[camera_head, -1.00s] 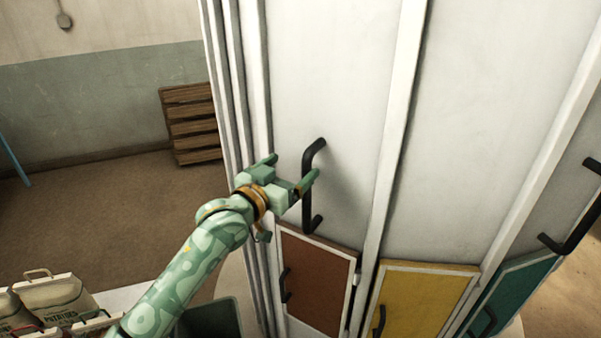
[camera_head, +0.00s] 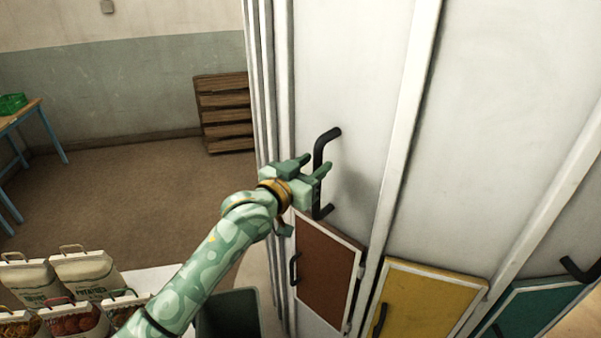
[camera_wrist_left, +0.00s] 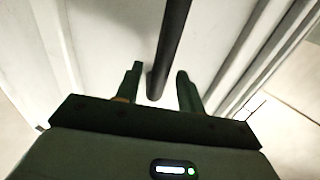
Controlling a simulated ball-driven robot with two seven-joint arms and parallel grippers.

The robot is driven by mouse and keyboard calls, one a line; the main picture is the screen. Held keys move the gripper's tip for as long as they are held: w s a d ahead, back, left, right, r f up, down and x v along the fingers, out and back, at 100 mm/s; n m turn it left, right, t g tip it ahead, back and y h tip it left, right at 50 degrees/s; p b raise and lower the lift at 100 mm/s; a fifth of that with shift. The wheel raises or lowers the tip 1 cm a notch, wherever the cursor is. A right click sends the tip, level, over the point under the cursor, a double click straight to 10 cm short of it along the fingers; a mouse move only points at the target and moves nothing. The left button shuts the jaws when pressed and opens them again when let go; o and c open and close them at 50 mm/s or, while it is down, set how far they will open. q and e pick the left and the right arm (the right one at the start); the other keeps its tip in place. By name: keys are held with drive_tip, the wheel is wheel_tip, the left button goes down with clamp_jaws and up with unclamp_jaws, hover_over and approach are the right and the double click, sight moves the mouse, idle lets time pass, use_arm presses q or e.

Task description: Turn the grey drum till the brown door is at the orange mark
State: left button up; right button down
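The drum (camera_head: 490,130) is a tall pale grey-white body with ribs and black handles. The brown door (camera_head: 328,275) is low on its left side, shut, with a small black handle. Above it is a tall black bar handle (camera_head: 327,140). My left gripper (camera_head: 315,166) is at this bar, fingers pointing to the drum. In the left wrist view the bar (camera_wrist_left: 170,50) runs between the two parted fingers (camera_wrist_left: 158,75), with gaps showing beside it. I see no orange mark on the floor or drum. My right gripper is out of view.
A yellow door (camera_head: 435,305) and a teal door (camera_head: 535,312) are to the right of the brown one. Filled sacks (camera_head: 85,270) stand at the lower left beside a dark green bin (camera_head: 228,315). A wooden slatted stack (camera_head: 226,112) and blue table (camera_head: 25,115) are farther back.

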use_arm(q)
drive_tip(key=shift+s+a, duration=0.15)
drive_tip(key=shift+s, duration=0.15)
drive_tip(key=b+v, duration=0.1)
drive_tip(key=v, duration=1.4)
drive_tip(key=shift+a+b, duration=0.35)
drive_tip(key=shift+a, duration=0.1)
drive_tip(key=shift+s, duration=0.15)
